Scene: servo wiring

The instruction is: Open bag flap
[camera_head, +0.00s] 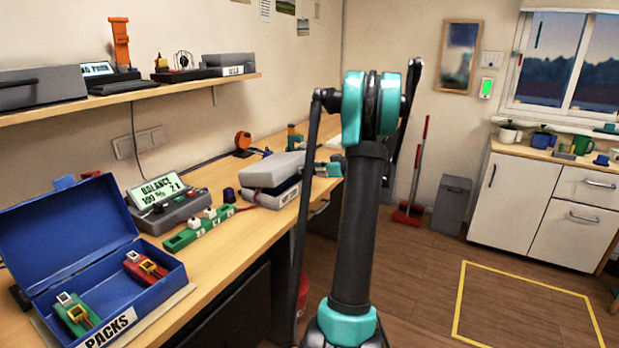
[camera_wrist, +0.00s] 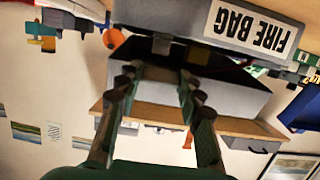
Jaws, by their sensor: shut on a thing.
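The grey fire bag (camera_head: 285,192) sits on the wooden bench in the head view, with its grey flap (camera_head: 268,168) on top and a narrow gap between them. In the wrist view, which is upside down, the bag's front (camera_wrist: 150,14) carries a white "FIRE BAG" label. The grey flap (camera_wrist: 235,98) shows across a dark gap from it. My gripper (camera_wrist: 168,72) is at the bag's front edge, shut on the flap; the exact contact is hard to make out. In the head view my gripper (camera_head: 327,169) is small and partly hidden by my arm.
A green strip with white-topped parts (camera_head: 198,229), a purple cap (camera_head: 229,195) and a balance charger (camera_head: 165,203) stand left of the bag. An open blue packs box (camera_head: 160,297) is at the front left. A shelf (camera_head: 130,98) runs above the bench.

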